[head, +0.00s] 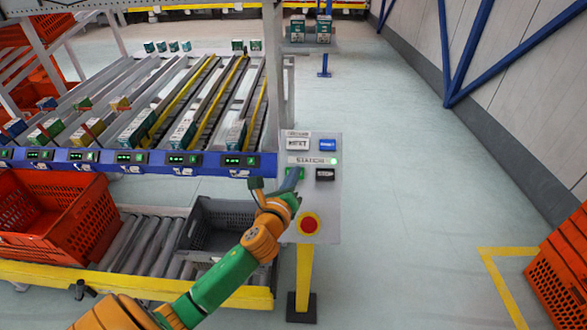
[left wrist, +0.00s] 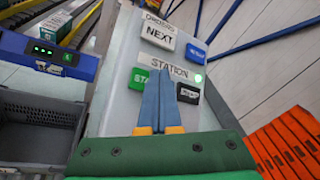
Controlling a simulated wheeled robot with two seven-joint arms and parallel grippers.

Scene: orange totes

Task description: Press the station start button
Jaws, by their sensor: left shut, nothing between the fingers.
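The station panel (head: 325,205) stands on a yellow post and carries several buttons. The green start button (head: 289,172) is at its left, below the STATION label; in the left wrist view the button (left wrist: 138,80) shows the letters "STA", its right part hidden behind my fingers. My left gripper (head: 294,177) has its blue fingers shut and empty, pointing at the panel over the green button's right side. In the left wrist view the fingertips (left wrist: 161,74) overlap the STATION label's lower edge, between the green and black buttons. Whether they touch the panel I cannot tell. My right gripper is not in view.
The panel also has a white NEXT button (head: 298,144), a blue button (head: 327,145), a black button (head: 325,175), a lit green lamp (head: 334,161) and a red emergency button (head: 308,224). A grey tote (head: 205,215) and orange tote (head: 85,215) sit left.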

